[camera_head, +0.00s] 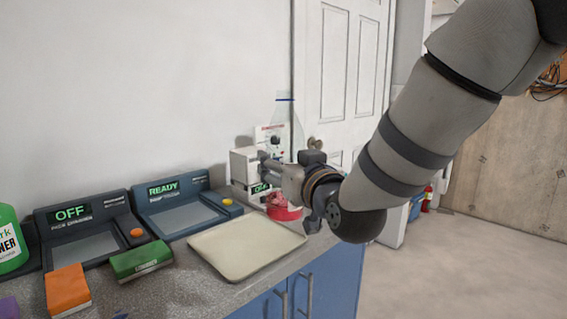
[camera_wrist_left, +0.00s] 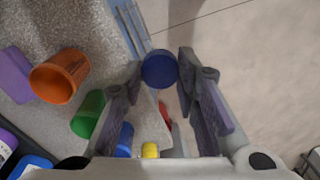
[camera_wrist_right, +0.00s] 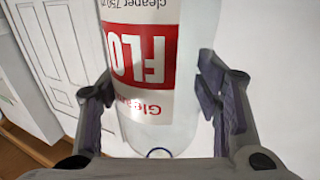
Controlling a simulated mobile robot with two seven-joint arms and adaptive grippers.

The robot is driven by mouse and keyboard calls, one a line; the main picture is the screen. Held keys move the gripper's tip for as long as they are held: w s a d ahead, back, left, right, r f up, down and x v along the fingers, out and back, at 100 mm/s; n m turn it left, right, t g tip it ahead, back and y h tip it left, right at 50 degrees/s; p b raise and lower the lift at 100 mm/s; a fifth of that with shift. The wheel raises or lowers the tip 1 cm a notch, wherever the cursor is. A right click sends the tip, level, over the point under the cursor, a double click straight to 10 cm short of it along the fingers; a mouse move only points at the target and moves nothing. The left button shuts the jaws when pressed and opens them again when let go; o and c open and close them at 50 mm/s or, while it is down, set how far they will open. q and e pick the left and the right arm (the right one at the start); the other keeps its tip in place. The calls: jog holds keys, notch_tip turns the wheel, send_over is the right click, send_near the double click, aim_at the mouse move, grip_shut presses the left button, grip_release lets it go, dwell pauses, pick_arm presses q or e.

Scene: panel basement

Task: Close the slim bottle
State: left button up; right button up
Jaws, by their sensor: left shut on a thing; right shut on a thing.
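The slim bottle (camera_wrist_right: 145,85) is clear with a white and red label and fills the middle of the right wrist view. My right gripper (camera_wrist_right: 150,95) is shut on it, one finger at each side. In the head view a clear tapering bottle (camera_head: 285,122) with a thin blue band near its top rises behind my right gripper (camera_head: 268,168), whose fingers are partly hidden. A round blue cap (camera_wrist_left: 159,69) is between the fingertips of my left gripper (camera_wrist_left: 163,67), which is shut on it. The left gripper does not show in the head view.
A cream tray (camera_head: 247,269) lies on the counter near its front edge. Orange (camera_head: 67,290) and green (camera_head: 140,260) objects and two dark display units, OFF (camera_head: 85,233) and READY (camera_head: 180,206), stand left of it. A red object (camera_head: 284,211) is under my right gripper.

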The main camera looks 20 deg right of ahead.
aim_at(270, 204)
dwell(0.8)
jog(key=o, duration=0.5)
jog(key=c, duration=0.9)
jog(key=shift+f, duration=0.1)
